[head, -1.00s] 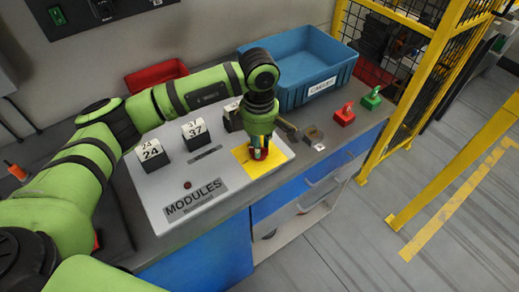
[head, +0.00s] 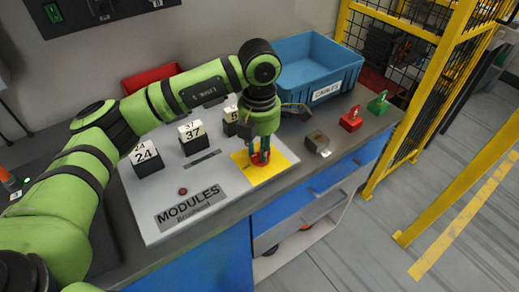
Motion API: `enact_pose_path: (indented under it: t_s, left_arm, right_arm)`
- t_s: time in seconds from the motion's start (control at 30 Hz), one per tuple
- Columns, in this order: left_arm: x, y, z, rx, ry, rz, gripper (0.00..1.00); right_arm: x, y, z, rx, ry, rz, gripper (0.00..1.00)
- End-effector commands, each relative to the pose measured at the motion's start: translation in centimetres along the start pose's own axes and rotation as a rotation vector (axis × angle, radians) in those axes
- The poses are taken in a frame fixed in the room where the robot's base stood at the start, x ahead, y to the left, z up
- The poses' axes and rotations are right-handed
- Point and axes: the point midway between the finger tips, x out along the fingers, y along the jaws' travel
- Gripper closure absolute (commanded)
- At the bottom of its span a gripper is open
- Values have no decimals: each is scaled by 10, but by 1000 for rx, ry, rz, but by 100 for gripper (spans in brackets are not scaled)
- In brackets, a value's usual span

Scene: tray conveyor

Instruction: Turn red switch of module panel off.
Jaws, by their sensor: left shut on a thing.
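The module panel (head: 210,166) is a light grey board marked MODULES on the bench. The red switch (head: 261,160) is on a yellow square (head: 277,168) at the panel's right side. My left gripper (head: 259,152) points down over the square, with its fingers shut on the red switch. The fingers partly hide the switch, and I cannot tell its set position. A small round dark red light (head: 183,191) is on the panel above the MODULES label. My right gripper is not in view.
Numbered blocks, including 24 (head: 146,158) and 37 (head: 193,138), stand on the panel. A blue crate (head: 309,64) is behind the gripper. A small brown-topped box (head: 317,142), a red padlock (head: 351,121) and a green padlock (head: 378,104) lie to the right. Yellow fencing (head: 418,100) stands beyond.

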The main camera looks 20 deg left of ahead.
Motion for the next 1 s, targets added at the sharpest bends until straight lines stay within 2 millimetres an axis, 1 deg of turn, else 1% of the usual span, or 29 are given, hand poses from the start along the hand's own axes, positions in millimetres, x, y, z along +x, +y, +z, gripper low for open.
enact_pose_path:
  t_s: [0.2, 0.6, 0.63, 0.67, 1.0]
  left_arm:
    - [1, 0, 0, -34, 0, -1, 100]
    - [0, 0, 0, -40, 0, -1, 100]
    - [0, 0, 0, -40, 0, -1, 66]
    - [0, 0, 0, -39, 0, -1, 54]
    - [-1, 0, 0, -38, 0, 0, 54]
  right_arm:
    - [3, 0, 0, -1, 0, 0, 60]
    - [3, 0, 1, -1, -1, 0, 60]
    - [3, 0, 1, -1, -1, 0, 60]
    - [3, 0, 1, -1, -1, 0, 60]
    - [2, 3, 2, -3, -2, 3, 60]
